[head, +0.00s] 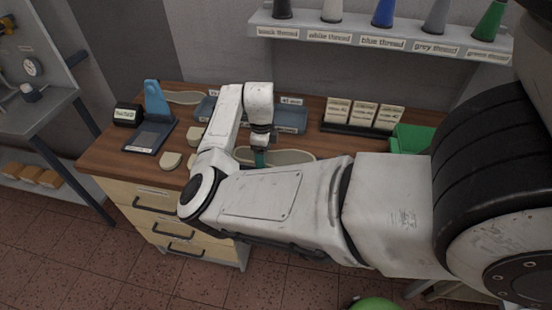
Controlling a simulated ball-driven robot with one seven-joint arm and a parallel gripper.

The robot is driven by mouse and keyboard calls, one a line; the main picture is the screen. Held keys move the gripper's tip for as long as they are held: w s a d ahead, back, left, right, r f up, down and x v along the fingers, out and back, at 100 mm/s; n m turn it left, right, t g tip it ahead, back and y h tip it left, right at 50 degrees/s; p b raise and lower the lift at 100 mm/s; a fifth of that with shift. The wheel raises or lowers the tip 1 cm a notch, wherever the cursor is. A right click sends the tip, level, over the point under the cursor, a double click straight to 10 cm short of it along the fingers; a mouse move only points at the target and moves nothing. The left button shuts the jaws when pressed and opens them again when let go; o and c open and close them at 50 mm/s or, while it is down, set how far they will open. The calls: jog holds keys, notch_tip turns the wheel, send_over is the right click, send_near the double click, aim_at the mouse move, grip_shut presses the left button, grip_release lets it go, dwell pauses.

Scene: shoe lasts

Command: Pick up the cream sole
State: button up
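A pale, flat, sole-shaped piece (292,157) lies on the wooden bench top, partly hidden behind my arm. It looks cream to grey. A second sole-shaped piece (185,97), more tan, lies at the bench's back left. I cannot tell for certain which is the cream sole. My gripper (259,158) points down over the left part of the nearer sole. A teal part shows at its lower end. The fingertips are too small and too covered to show whether they are open or touching the sole.
The wooden bench (108,157) also bears a blue stand (155,100), small pale blocks (171,160), a blue-grey tray (291,118), a labelled card rack (362,115) and a green bin (411,138). A thread shelf (300,33) hangs above. A side table (35,112) stands left.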

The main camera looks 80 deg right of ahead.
jog(key=c, duration=0.4)
jog(key=shift+c, duration=0.3)
jog(key=shift+r, duration=0.15)
